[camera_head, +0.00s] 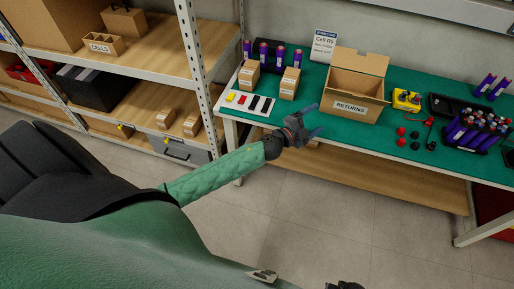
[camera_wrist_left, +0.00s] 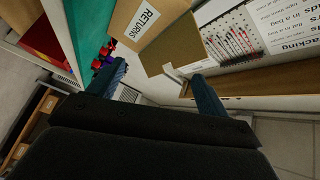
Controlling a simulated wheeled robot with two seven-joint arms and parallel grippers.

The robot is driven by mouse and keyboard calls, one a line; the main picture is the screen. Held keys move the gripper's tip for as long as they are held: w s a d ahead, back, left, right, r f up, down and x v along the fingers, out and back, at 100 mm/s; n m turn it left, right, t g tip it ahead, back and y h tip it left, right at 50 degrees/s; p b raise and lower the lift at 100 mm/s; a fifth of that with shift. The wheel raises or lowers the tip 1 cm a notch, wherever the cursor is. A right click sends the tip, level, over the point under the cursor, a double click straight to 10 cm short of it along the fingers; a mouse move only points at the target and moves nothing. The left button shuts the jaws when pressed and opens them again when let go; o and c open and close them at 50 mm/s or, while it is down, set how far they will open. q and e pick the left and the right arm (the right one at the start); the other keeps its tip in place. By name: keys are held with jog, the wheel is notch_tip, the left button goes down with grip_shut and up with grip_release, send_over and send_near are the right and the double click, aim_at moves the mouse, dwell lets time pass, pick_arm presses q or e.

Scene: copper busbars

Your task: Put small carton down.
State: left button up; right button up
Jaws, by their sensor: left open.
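Two small cartons, a left one (camera_head: 248,77) and a right one (camera_head: 289,83), stand upright on the green bench top (camera_head: 345,128) near its left end. My left gripper (camera_head: 311,120) is open at the bench's front edge, in front of and right of these cartons. Its blue fingers also show in the left wrist view (camera_wrist_left: 162,85), with no object held between them. A small brown patch (camera_head: 314,143) shows just below the gripper in the head view; I cannot tell what it is.
An open box marked RETURNS (camera_head: 350,106) stands right of the cartons. Red, yellow, white and black pieces (camera_head: 250,102) lie on a white mat in front of them. A shelf rack (camera_head: 190,50) stands left, with small cartons (camera_head: 192,124) low down. Purple cells (camera_head: 480,130) stand right.

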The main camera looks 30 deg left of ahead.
pick_arm(q)
jog(key=s+a+f+n+g+y, duration=0.2)
jog(key=s+f+n+g+y, duration=0.25)
jog(key=s+f+n, duration=0.55)
jog(key=s+a+f+n+g+y, duration=0.3)
jog(key=s+f+y, duration=0.3)
jog(key=f, duration=0.8)
jog(key=s+d+f+n+g+h, duration=0.1)
jog(key=s+d+f+g, duration=0.1)
jog(key=s, duration=0.5)
jog(key=s+d+f+n+g+h, duration=0.1)
jog(key=s+d+f+g, duration=0.1)
jog(key=s+f, duration=0.3)
jog(key=s+d+f+g+h, duration=0.1)
jog(key=s+d+f+g, duration=0.1)
jog(key=s, duration=0.9)
jog(key=shift+s+f+n+g, duration=0.25)
jog(key=shift+f+n+g, duration=0.15)
jog(key=shift+f+g, duration=0.5)
